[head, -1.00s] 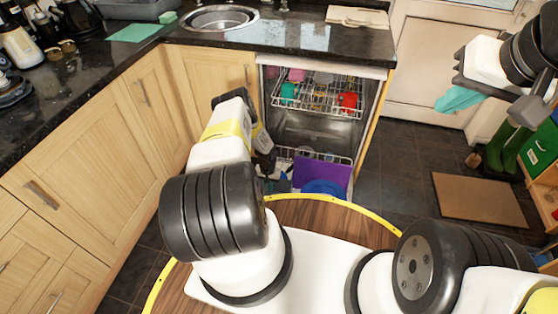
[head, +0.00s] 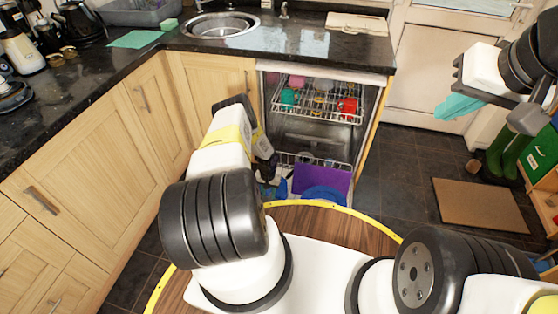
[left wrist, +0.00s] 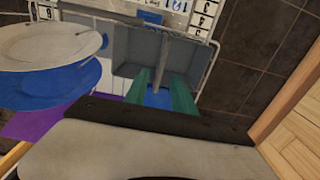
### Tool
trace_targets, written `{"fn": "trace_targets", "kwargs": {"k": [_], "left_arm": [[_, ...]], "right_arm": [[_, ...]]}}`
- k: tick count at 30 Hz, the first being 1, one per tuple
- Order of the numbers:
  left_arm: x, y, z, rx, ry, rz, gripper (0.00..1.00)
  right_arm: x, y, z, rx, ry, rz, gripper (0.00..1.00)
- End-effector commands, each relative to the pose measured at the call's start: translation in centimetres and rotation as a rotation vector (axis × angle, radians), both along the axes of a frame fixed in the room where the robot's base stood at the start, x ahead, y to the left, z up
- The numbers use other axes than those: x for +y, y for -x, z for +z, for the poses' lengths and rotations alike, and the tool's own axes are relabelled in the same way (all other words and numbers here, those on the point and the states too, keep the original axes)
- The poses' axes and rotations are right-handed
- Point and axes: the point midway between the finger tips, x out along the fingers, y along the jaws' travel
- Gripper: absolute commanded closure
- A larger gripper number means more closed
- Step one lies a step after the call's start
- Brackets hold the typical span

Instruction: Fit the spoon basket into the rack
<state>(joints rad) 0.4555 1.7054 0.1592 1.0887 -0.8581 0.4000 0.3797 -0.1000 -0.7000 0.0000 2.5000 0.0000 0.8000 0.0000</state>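The spoon basket, a grey open box with a thin upright bar in its middle, shows in the left wrist view (left wrist: 128,57). My left gripper (left wrist: 160,80) has two teal fingers, spread with a gap, one on each side of the bar; I see no clear contact. A blue patch lies between the fingers. In the head view my left gripper (head: 264,150) hangs over the front left of the lower rack (head: 346,164), its fingers hidden. My right gripper (head: 458,105) is raised at the right, away from the rack; its teal fingers overlap, so their gap cannot be judged.
A purple board (head: 326,176) and a blue plate (head: 322,195) stand in the lower rack. A white plate (left wrist: 45,45) is left of the basket. The upper rack (head: 320,105) holds colourful cups. Cabinets (head: 85,180) line the left; the floor to the right is mostly clear.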

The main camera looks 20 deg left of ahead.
Motion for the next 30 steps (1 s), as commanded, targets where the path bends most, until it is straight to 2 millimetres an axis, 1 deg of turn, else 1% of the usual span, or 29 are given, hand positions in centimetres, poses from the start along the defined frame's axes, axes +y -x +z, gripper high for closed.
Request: {"fn": "trace_targets", "kwargs": {"k": [12,15,20,23,26,27,29,30], "left_arm": [[0.0,-0.2,8.8,-0.003,-0.001,-0.001,0.69],[0.1,-0.1,10.4,-0.001,-0.001,0.001,0.69],[0.1,-0.1,11.9,-0.001,-0.001,0.0,0.69],[0.2,-0.8,13.7,-0.011,-0.007,-0.001,0.69],[0.6,-2.4,17.9,-0.034,-0.022,-0.004,0.69],[0.7,-3.2,20.4,-0.048,-0.031,-0.006,0.69],[0.8,-4.3,24.5,-0.071,-0.043,-0.008,0.69],[0.7,-4.8,27.5,-0.085,-0.051,-0.01,0.69]], "right_arm": [[0.0,0.0,0.0,0.0,0.0,0.0,1.0],[0.0,0.0,0.0,0.0,0.0,0.0,1.0],[0.0,0.0,0.0,0.0,0.0,0.0,1.0],[0.0,0.0,0.0,0.0,0.0,0.0,1.0],[0.0,0.0,0.0,0.0,0.0,0.0,1.0],[0.0,0.0,0.0,0.0,0.0,0.0,1.0],[0.0,0.0,0.0,0.0,0.0,0.0,1.0],[0.0,0.0,0.0,0.0,0.0,0.0,1.0]]}}
